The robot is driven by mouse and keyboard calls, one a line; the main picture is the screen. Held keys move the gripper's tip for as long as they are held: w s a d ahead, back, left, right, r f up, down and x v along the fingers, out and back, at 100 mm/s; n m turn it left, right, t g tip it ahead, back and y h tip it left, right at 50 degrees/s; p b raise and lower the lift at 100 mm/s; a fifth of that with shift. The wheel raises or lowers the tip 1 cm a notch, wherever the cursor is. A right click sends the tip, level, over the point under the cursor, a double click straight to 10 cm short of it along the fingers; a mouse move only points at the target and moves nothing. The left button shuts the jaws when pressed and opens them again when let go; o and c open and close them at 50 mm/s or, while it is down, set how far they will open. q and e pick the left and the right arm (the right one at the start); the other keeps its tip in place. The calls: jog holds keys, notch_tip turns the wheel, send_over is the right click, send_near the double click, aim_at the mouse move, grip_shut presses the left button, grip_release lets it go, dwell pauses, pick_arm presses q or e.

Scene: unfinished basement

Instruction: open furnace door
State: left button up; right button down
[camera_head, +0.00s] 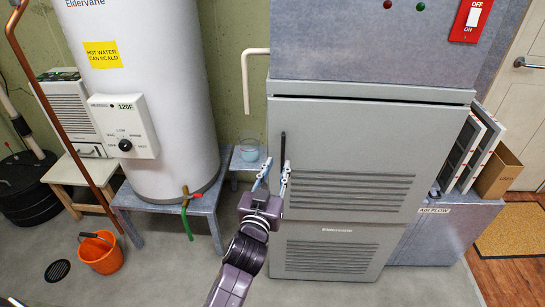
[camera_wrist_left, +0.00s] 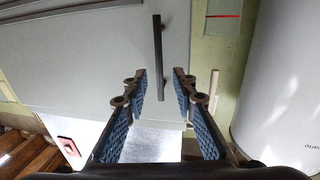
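The grey furnace (camera_head: 340,250) stands right of centre in the head view. Its upper door panel (camera_head: 400,140) has louvre slots and looks closed, with a dark gap along its top edge. A dark vertical bar handle (camera_head: 283,150) sits at the door's left edge. It also shows in the left wrist view (camera_wrist_left: 159,57), running between and beyond the fingertips. My left gripper (camera_head: 274,175) is open with blue-padded fingers, in front of the handle's lower end. Whether the fingers touch the handle cannot be told. My right gripper is not in view.
A white water heater (camera_head: 150,90) on a grey stand (camera_head: 200,212) is to the left. An orange bucket (camera_head: 101,254) sits on the floor near a drain (camera_head: 57,271). Filters and a cardboard box (camera_head: 498,174) are right of the furnace. The concrete floor before the furnace is clear.

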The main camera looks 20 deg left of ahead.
aim_at(282, 155)
pick_arm(q)
jog(key=w+b, duration=0.1)
jog(key=w, duration=0.6)
jog(key=shift+a+f+b, duration=0.1)
jog(key=shift+a+b, duration=0.1)
jog(key=shift+b, duration=0.2)
jog(key=shift+c, duration=0.6)
jog(key=c, duration=0.5)
grip_shut()
jog(key=shift+s, duration=0.1)
